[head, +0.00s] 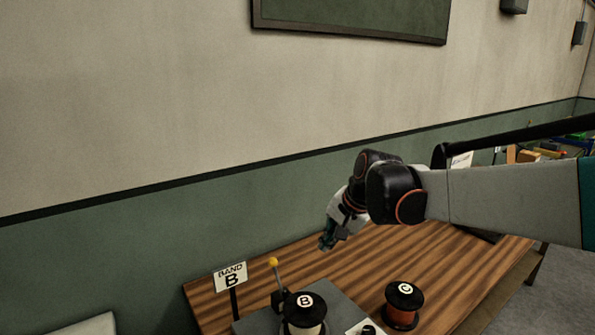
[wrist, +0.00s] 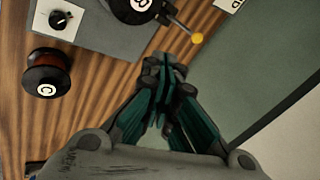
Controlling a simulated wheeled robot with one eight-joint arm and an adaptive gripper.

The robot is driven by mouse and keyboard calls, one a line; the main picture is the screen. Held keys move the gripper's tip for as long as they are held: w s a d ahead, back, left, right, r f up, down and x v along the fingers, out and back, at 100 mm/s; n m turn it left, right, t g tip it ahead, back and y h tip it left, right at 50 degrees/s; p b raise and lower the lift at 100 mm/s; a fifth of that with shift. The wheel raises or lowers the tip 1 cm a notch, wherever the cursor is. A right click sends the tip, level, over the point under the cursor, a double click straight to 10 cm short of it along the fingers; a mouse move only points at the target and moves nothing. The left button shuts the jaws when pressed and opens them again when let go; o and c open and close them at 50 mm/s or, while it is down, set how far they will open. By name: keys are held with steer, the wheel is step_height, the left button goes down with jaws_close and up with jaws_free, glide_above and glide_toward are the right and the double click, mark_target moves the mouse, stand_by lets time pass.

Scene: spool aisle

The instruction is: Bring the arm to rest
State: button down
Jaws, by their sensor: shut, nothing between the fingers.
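My gripper (head: 327,241) hangs above the back part of the wooden table (head: 445,262), its fingers pointing down. In the wrist view my gripper (wrist: 164,70) shows its teal fingers brought together at the tips, with nothing between them. My arm reaches in from the right of the head view, with its dark wrist joint bent. No object touches the fingers in either view.
A grey unit (head: 350,306) has a yellow-knobbed lever (head: 273,262) and bears a spool marked B (head: 305,310). A red spool marked C (head: 403,305) stands right of it. A "BAND B" sign (head: 230,277) stands left. The wall (head: 130,250) is behind.

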steer(key=s+d+f+n+t+h+b, duration=0.1)
steer(key=s+d, duration=0.3)
steer(key=s, duration=0.5)
steer(key=s+d+f+n+t+h+b, duration=0.1)
steer(key=s+d+f+n, duration=0.2)
steer(key=s, duration=0.6)
steer(key=s+d+f+n+h+b, duration=0.1)
steer(key=s+d, duration=0.4)
steer(key=s, duration=0.5)
step_height(320, 180, down, 2)
steer(key=shift+f+n+t+b, duration=0.15)
steer(key=shift+n+t+b, duration=0.35)
steer(key=shift+n, duration=0.6)
steer(key=shift+d, duration=0.1)
